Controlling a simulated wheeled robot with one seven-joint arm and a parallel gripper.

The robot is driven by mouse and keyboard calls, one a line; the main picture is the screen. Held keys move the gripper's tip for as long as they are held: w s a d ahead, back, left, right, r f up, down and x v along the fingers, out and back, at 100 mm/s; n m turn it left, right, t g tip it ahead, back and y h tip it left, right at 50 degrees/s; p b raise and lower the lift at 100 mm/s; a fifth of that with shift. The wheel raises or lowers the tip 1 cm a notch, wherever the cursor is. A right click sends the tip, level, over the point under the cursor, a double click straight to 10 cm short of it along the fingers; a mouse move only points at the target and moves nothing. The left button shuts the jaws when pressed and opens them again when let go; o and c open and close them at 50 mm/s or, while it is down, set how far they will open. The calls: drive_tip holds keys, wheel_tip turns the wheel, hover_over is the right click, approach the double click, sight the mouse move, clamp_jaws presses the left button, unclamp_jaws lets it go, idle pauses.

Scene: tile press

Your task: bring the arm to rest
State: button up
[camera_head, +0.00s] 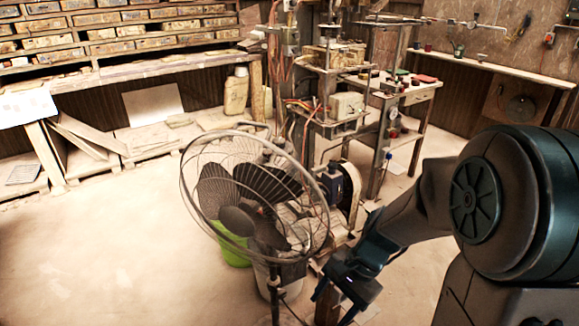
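My arm enters at the right edge and reaches left and down to my gripper (348,284), low in the picture, right of the centre. The gripper is dark and seen partly from behind, so its fingers cannot be made out clearly. I cannot tell whether it is open, shut or holding something. A brownish upright piece (328,306) shows just below it; whether they touch is unclear. My large shoulder and upper arm hide the right side of the floor.
A caged fan (238,208) stands close left of the gripper, with a green bucket (236,252) behind it. A tile press (335,105) with wires and a motor (345,185) stands behind. Shelves (120,30) line the back left. Floor (100,260) at left is clear.

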drive_tip(key=s+d+r+n+t+h+p, duration=0.1)
drive_tip(key=s+d+r+n+t+h, duration=0.1)
drive_tip(key=r, duration=0.5)
drive_tip(key=s+d+r+n+t+h+p, duration=0.2)
drive_tip(key=s+d+r+n+h, duration=0.1)
drive_tip(key=r+n, duration=0.4)
drive_tip(key=shift+s+d+r+t, duration=0.15)
drive_tip(key=shift+d+r+t, duration=0.25)
drive_tip(key=shift+d, duration=0.1)
